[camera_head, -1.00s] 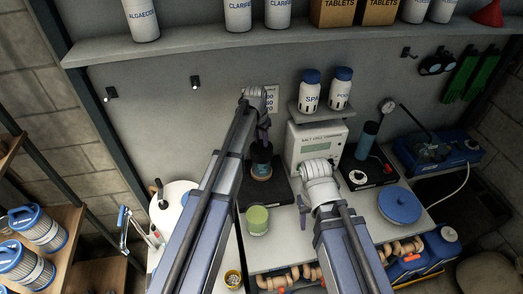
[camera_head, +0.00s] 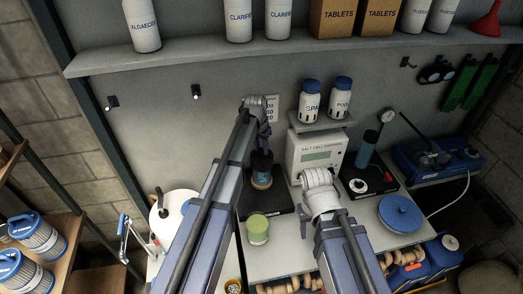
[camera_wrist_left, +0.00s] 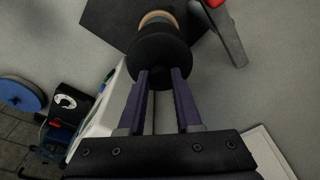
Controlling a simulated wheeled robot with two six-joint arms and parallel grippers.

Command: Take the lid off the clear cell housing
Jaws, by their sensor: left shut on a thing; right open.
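The cell housing (camera_head: 261,180) stands upright on a black base plate (camera_head: 283,203) in the middle of the bench, with a tan band showing. Its black lid (camera_head: 262,158) is on top; in the left wrist view the round black lid (camera_wrist_left: 160,52) hides most of the housing. My left gripper (camera_head: 262,144) is above it, with both fingers (camera_wrist_left: 161,80) shut on the lid's upper part. I cannot tell whether there is a gap between lid and housing. My right gripper (camera_head: 304,226) is open, lower right of the housing, partly hidden by its own wrist.
A chlorinator box (camera_head: 318,150) stands right of the housing, with two bottles (camera_head: 311,101) on a small stand above. A green jar (camera_head: 257,228) is in front. A blue disc (camera_head: 401,213) lies at the right. A shelf (camera_head: 280,52) runs overhead.

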